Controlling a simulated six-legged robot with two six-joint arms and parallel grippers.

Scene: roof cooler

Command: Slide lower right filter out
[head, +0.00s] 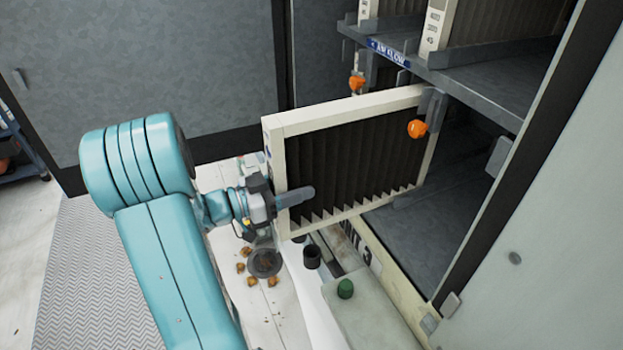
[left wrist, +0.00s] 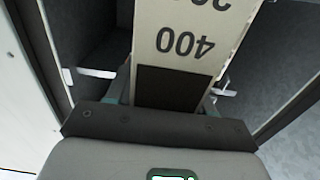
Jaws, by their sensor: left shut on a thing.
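The lower right filter (head: 352,160) is a pleated dark panel in a cream frame. In the head view it sticks far out of the lower slot of the cabinet, its far end still by the slot edge. My left gripper (head: 283,197) is shut on the near end of its frame, with one grey finger across the pleats. In the left wrist view the frame's cream edge (left wrist: 184,45), printed with "400", runs into the jaws of the left gripper (left wrist: 165,112). My right gripper is not in view.
Orange knobs (head: 417,129) sit by the slot, and a shelf with an "AIR FLOW" label (head: 389,51) lies above it. More filters (head: 490,22) stand on the upper level.

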